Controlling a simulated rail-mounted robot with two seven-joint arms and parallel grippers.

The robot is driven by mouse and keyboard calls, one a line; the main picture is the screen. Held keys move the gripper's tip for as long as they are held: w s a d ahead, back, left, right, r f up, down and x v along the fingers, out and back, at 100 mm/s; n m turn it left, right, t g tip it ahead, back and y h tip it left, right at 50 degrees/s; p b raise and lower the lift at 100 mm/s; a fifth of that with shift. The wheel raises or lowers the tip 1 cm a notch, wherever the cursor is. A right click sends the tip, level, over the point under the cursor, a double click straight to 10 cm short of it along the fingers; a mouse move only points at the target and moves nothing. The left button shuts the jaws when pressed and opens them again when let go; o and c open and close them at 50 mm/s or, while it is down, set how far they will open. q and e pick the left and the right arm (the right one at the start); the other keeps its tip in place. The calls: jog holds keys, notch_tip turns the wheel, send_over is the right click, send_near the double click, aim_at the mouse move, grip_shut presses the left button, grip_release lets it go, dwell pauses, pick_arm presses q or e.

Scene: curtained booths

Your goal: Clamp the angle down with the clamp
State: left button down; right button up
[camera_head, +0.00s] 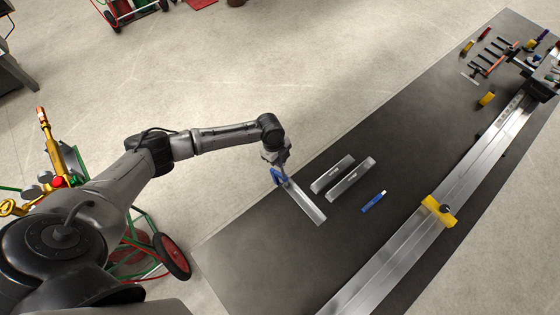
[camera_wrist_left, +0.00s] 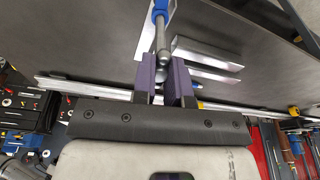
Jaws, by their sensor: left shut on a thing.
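A small blue clamp (camera_head: 277,176) is at the table's left edge, at the near end of a silver angle (camera_head: 306,206). The angle lies across the dark table top, pointing inward from that edge. My left gripper (camera_wrist_left: 160,80) is shut on the clamp's metal screw end, with its purple fingers on either side of it. In the wrist view the clamp's blue body (camera_wrist_left: 161,8) is at the top, with its screw running toward my fingers. I cannot tell whether the clamp's jaws touch the angle. My right gripper is not in view.
Two more silver bars (camera_head: 351,180) and a blue marker (camera_head: 374,201) lie on the dark table (camera_head: 285,255). A long metal rail (camera_head: 400,265) with a yellow block (camera_head: 438,211) runs along the right. Several tools sit at the far end. A wheeled cart (camera_head: 172,257) stands left.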

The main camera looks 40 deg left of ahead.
pick_arm(q)
jog(key=shift+a+m, duration=0.15)
jog(key=shift+m, duration=0.95)
jog(key=c, duration=1.6)
grip_release()
jog(key=o, duration=0.4)
jog(key=shift+s+a, duration=0.15)
jog(key=shift+c, duration=0.2)
jog(key=shift+o, duration=0.8)
